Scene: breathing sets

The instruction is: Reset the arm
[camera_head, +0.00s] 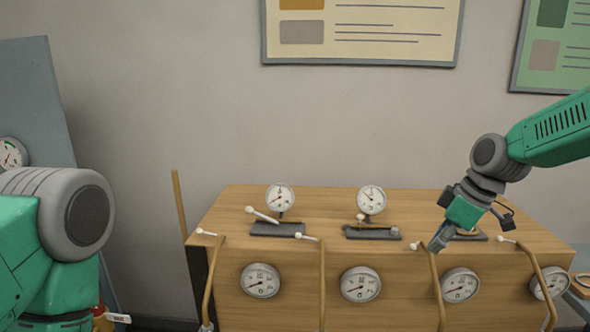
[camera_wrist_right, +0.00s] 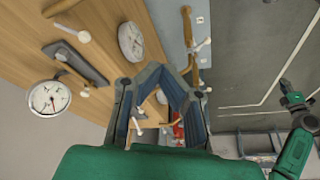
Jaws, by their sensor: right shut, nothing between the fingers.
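My right arm (camera_head: 550,130) comes in from the right in the head view. Its gripper (camera_head: 437,243) points down at the right part of the wooden bench, close to a white-tipped lever. The fingers are shut and hold nothing. In the right wrist view the fingers (camera_wrist_right: 165,72) meet at their tips in front of the bench. Whether the fingers touch the lever cannot be told. My left arm (camera_head: 50,240) shows at the left edge of the head view; its gripper is out of view.
The wooden bench (camera_head: 225,208) carries upright gauges (camera_head: 280,198) (camera_head: 371,200) on dark bases, with several gauges on its front (camera_head: 261,280). Curved brown tubes (camera_head: 322,285) with white-tipped levers (camera_head: 308,238) run down its front. A grey panel (camera_head: 40,90) stands at the left.

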